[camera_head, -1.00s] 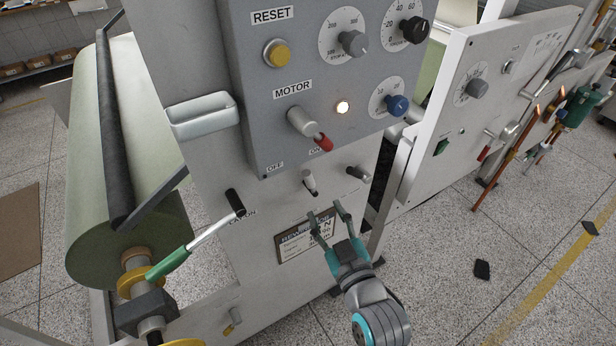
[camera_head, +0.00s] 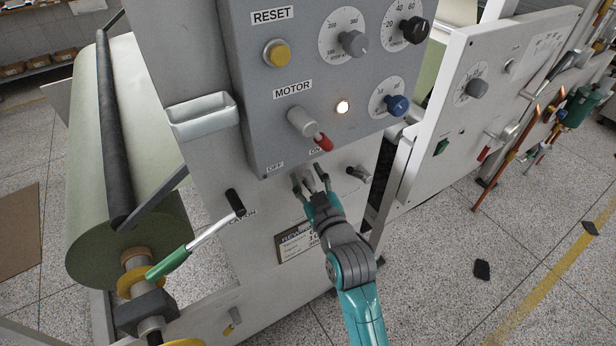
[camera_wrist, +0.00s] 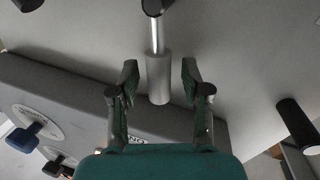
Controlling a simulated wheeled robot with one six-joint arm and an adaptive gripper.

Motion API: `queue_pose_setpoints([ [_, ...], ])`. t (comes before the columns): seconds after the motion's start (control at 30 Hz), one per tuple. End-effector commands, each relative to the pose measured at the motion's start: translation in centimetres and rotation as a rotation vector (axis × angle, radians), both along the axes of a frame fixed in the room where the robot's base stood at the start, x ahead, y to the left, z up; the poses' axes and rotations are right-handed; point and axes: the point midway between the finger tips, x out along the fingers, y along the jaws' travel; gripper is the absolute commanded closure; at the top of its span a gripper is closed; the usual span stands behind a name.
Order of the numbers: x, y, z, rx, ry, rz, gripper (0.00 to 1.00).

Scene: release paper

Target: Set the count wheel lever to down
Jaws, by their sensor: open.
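A short lever with a light grey cylindrical handle (camera_wrist: 158,80) sits on a thin metal rod from a dark base, and I take it for the count wheel lever; no label for it is readable. In the head view it is on the white panel just under the grey control box, mostly hidden by my gripper (camera_head: 311,180). In the wrist view my gripper (camera_wrist: 160,70) is open, with one finger on each side of the handle. Gaps show between the handle and both fingers, so it is not gripped.
The grey control box (camera_head: 262,110) hangs just above, with a red-tipped motor lever (camera_head: 322,143) close over my gripper. A green-handled lever (camera_head: 170,263) and a large paper roll (camera_head: 95,190) are at left.

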Motion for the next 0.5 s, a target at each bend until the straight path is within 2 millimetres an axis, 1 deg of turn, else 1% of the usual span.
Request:
queue_pose_setpoints([
  [0.27,0.17,0.08,0.02,0.000,-0.001,0.000,0.53],
  [0.3,0.17,0.08,0.02,0.000,-0.001,0.000,0.55],
  [0.37,0.16,0.08,0.02,0.000,-0.001,0.000,0.70],
  [0.4,0.16,0.08,0.02,0.000,-0.001,0.000,0.80],
  [0.47,0.16,0.08,0.02,0.000,0.000,0.000,0.95],
  [0.5,0.16,0.08,0.02,0.000,-0.001,0.000,1.00],
])
